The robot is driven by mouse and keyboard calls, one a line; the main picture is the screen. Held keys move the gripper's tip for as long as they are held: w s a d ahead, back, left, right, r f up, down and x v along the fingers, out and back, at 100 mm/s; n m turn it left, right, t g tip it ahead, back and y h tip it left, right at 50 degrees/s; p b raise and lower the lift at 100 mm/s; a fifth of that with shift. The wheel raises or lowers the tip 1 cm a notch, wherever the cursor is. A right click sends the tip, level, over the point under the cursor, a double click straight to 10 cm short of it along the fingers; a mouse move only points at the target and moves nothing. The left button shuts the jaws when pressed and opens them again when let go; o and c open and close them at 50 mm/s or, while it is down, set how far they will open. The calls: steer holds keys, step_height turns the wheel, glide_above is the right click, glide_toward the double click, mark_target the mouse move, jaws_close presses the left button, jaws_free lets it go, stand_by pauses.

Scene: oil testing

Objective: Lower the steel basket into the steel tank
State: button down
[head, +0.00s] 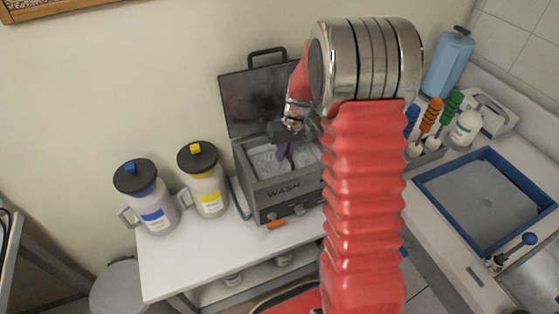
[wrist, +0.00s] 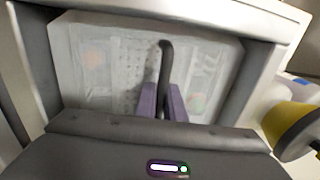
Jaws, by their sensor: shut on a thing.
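The steel tank (head: 291,190), marked WASH, stands on the white table with its dark lid (head: 250,103) raised at the back. The pale steel basket (head: 262,160) shows within the tank's opening. In the wrist view the perforated basket (wrist: 127,72) lies between the grey tank walls (wrist: 258,70), with blurred pale and orange shapes in it. My gripper (head: 284,152) is over the opening; its purple fingers (wrist: 163,98) are shut on the basket's black handle (wrist: 166,60). My arm hides the tank's right side. I cannot tell whether the basket touches the tank floor.
A blue-labelled jug (head: 149,205) and a yellow-labelled jug (head: 206,185) stand left of the tank. At right are a blue-rimmed tray (head: 430,187), a white bottle (head: 466,128), colored-handled tools (head: 431,112) and a blue canister (head: 449,63). The table's front left is clear.

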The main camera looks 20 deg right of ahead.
steer(key=shift+f, duration=0.1)
steer(key=c, duration=1.8)
jaws_free()
steer(key=shift+o, duration=0.2)
step_height(320, 180, up, 14)
steer(key=d, duration=0.2)
steer(key=shift+d+f, duration=0.25)
steer(key=shift+d, duration=0.1)
steer(key=shift+w, duration=0.1)
